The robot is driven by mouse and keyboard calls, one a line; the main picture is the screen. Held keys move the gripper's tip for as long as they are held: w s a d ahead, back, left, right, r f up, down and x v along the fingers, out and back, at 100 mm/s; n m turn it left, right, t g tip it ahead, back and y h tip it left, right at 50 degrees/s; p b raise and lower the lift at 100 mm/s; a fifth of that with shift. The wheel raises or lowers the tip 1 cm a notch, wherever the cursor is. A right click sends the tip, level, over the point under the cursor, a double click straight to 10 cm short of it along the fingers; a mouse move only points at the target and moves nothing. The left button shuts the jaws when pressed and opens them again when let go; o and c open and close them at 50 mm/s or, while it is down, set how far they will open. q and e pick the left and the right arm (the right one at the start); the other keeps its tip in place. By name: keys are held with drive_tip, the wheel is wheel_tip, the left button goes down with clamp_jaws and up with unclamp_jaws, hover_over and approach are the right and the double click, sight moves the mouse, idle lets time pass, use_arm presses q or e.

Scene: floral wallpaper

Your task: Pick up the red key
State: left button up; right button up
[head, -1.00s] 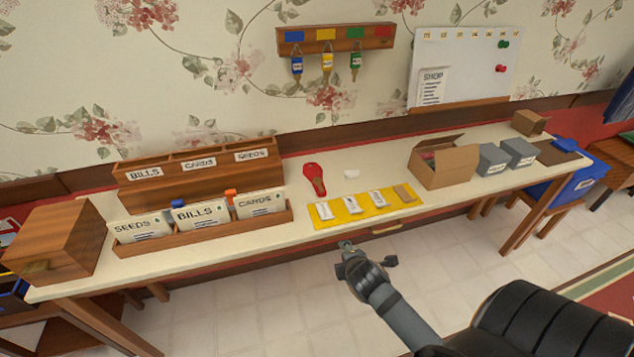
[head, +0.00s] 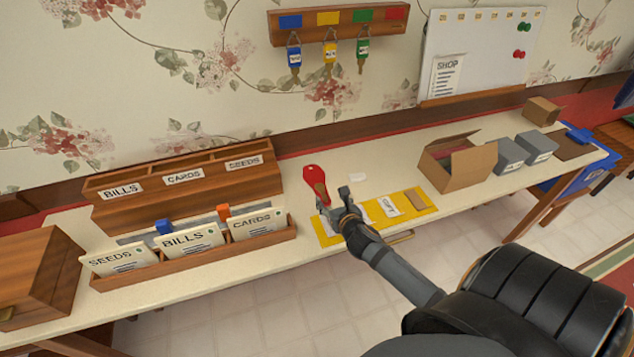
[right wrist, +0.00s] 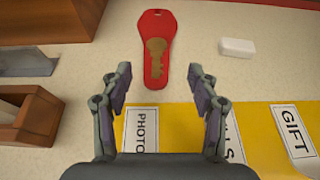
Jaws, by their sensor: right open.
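The red key (head: 315,179) lies flat on the cream table, just behind the yellow mat. It has a red body with a brown key shape on it. In the right wrist view the red key (right wrist: 155,58) lies ahead of the fingertips, its narrow end pointing toward them. My right gripper (head: 338,203) is over the yellow mat, close to the key's near end. In the right wrist view my right gripper (right wrist: 157,85) is open and empty, its fingers on either side of the key's line. My left gripper is not in view.
The yellow mat (head: 428,203) carries white labels. A white block (right wrist: 237,47) lies right of the key. A wooden sorter (head: 280,242) with cards stands left, a cardboard box (head: 465,168) right. A wall rack (head: 337,24) holds blue, yellow and green keys.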

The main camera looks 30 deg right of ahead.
sight(319, 185)
drive_tip(key=x, duration=0.4)
drive_tip(key=shift+x, duration=0.75)
drive_tip(key=x, duration=0.4)
drive_tip(key=shift+w+a+r, duration=0.1)
drive_tip(key=shift+w+a, duration=0.05)
drive_tip(key=shift+a, duration=0.15)
drive_tip(key=shift+w+d, duration=0.1)
drive_tip(key=shift+w, duration=0.1)
drive_tip(key=shift+s, duration=0.1)
drive_tip(key=shift+c, duration=0.9)
drive_tip(key=c, duration=1)
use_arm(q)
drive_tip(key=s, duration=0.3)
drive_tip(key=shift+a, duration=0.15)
